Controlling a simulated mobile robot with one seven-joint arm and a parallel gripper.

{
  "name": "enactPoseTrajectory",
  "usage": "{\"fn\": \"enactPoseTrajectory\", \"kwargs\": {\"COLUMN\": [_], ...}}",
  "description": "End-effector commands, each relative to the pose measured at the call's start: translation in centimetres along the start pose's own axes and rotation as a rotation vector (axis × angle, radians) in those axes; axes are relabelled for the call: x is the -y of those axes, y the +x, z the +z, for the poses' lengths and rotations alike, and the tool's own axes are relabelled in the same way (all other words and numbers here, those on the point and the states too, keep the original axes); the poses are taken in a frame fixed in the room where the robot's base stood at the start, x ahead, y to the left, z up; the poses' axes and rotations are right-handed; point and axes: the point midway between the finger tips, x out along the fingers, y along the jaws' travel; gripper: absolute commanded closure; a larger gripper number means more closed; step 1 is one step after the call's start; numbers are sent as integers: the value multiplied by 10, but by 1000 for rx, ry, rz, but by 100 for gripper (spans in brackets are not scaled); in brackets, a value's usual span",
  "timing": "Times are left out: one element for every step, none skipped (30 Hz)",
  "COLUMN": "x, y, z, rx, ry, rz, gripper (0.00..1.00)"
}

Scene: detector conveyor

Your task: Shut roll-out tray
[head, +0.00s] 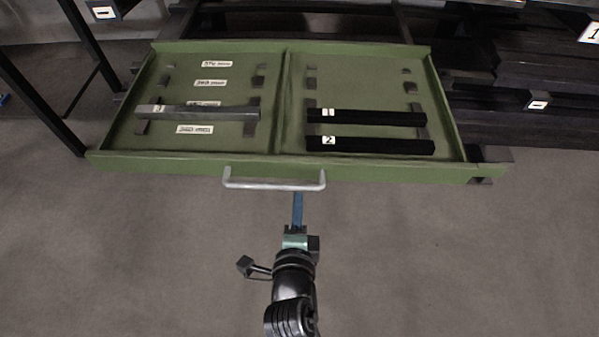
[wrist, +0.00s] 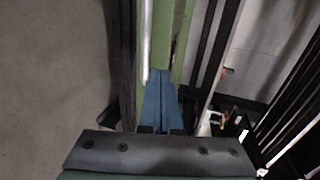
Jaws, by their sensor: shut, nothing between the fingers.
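The roll-out tray (head: 400,171) is green and shallow, with a divider down its middle. It stands pulled out from a dark rack in the head view. A pale metal handle (head: 274,184) runs along its front wall. The tray's green front also shows in the wrist view (wrist: 183,22), with the handle (wrist: 146,40) beside it. My gripper (head: 298,194) is at the tray's front, near the right end of the handle. In the wrist view its blue fingers (wrist: 159,95) are together and hold nothing. I cannot tell whether they touch the tray.
A grey bar (head: 195,112) lies in the left half of the tray. Two black bars (head: 365,117) (head: 370,146) lie in the right half. Dark rack beams (head: 520,100) stand behind and right. The floor (head: 130,250) in front is clear.

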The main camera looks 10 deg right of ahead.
Motion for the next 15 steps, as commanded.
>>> {"fn": "enactPoseTrajectory", "kwargs": {"x": [0,1,1,0,1,1,1,2,5,7,8,9,10,10,11], "y": [11,17,24,30,36,43,48,52,58,62,65,70,73,75,78], "z": [1,1,1,1,1,1,1,1,1,1,1,1,0,0,0], "rx": [1,2,2,1,1,1,1,1,1,1,1,1,0,0,0], "ry": [-2,-2,-2,-2,-2,-2,-1,-1,-2,-1,-1,0,0,0,0], "rz": [-2,-2,-2,-2,-2,-2,-2,-3,-2,-3,-2,-3,-1,-1,-2], "gripper": [100,100,100,100,100,100,100,100,100,100,100,100,100,100,100]}}
